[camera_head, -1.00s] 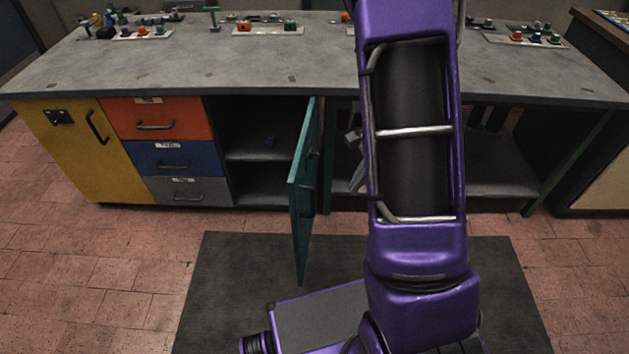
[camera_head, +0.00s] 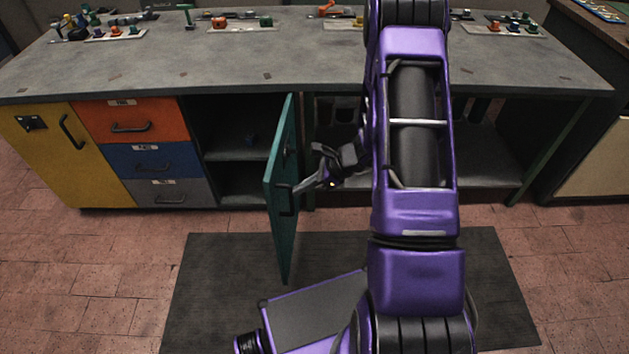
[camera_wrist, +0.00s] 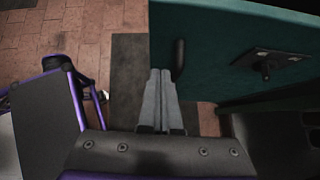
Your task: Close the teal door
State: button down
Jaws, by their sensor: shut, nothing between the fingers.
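The teal door (camera_head: 283,220) stands open, swung out from the bench front, seen nearly edge-on in the head view. Its outer face (camera_wrist: 225,60) fills the upper right of the wrist view, with a dark bar handle (camera_wrist: 180,60) and a small latch plate (camera_wrist: 272,62). My gripper (camera_head: 299,187) is shut and empty on the right side of the door, at the height of the handle. In the wrist view its closed fingers (camera_wrist: 160,80) lie close beside the handle. I cannot tell whether they touch the door.
Orange, blue and grey drawers and a yellow door (camera_head: 45,150) are further left. A dark mat (camera_head: 215,300) lies on the tiled floor.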

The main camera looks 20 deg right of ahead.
aim_at(274, 194)
jog(key=shift+w+a+f, duration=0.15)
jog(key=shift+w+a, duration=0.2)
jog(key=shift+a, duration=0.4)
jog(key=shift+w+a+f, duration=0.15)
jog(key=shift+w+a, duration=0.15)
jog(key=shift+a, duration=0.4)
jog(key=shift+w+a+f, duration=0.15)
jog(key=shift+w+a, duration=0.2)
jog(key=shift+a, duration=0.4)
